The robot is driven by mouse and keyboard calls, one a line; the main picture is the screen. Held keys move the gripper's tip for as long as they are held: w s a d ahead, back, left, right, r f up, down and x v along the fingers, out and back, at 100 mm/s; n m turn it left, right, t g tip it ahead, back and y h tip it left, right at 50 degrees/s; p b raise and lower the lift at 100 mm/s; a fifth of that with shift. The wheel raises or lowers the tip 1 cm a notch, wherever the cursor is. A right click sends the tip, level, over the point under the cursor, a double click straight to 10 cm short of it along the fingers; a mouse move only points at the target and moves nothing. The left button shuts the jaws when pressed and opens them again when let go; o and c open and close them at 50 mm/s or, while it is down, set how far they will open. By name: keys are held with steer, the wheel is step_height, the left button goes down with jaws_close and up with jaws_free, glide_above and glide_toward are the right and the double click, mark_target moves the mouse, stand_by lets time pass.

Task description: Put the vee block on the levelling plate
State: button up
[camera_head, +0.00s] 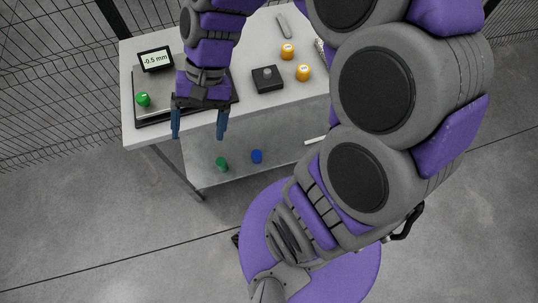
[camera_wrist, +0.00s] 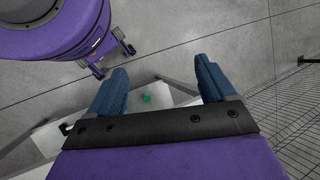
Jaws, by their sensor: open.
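The levelling plate (camera_head: 155,84) appears to be the grey plate with a dark border at the left of the table in the head view. A green round item (camera_head: 143,99) is on it, and a display reading -0.5 mm stands at its back. A dark square block (camera_head: 267,84) with a small grey knob-like top sits right of the plate; I cannot tell whether it is the vee block. My gripper (camera_head: 198,136) is open and empty, its blue fingers pointing down in front of the table's front edge. It also shows in the wrist view (camera_wrist: 161,84), fingers apart.
Two orange-and-white items, the rear one (camera_head: 288,51) and the front one (camera_head: 303,73), stand on the table right of the dark block. A green cylinder (camera_head: 222,164) and a blue cylinder (camera_head: 257,156) are below. Wire fencing (camera_head: 60,90) runs behind and left.

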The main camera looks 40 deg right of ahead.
steer(key=s+d+f+n+t+h, duration=0.1)
steer(key=s+d+n+h, duration=0.3)
steer(key=s, duration=1)
steer(key=d+h, duration=0.1)
steer(key=d, duration=0.2)
steer(key=shift+d+f+h, duration=0.25)
steer(key=shift+d+h, duration=0.05)
steer(key=shift+h, duration=0.1)
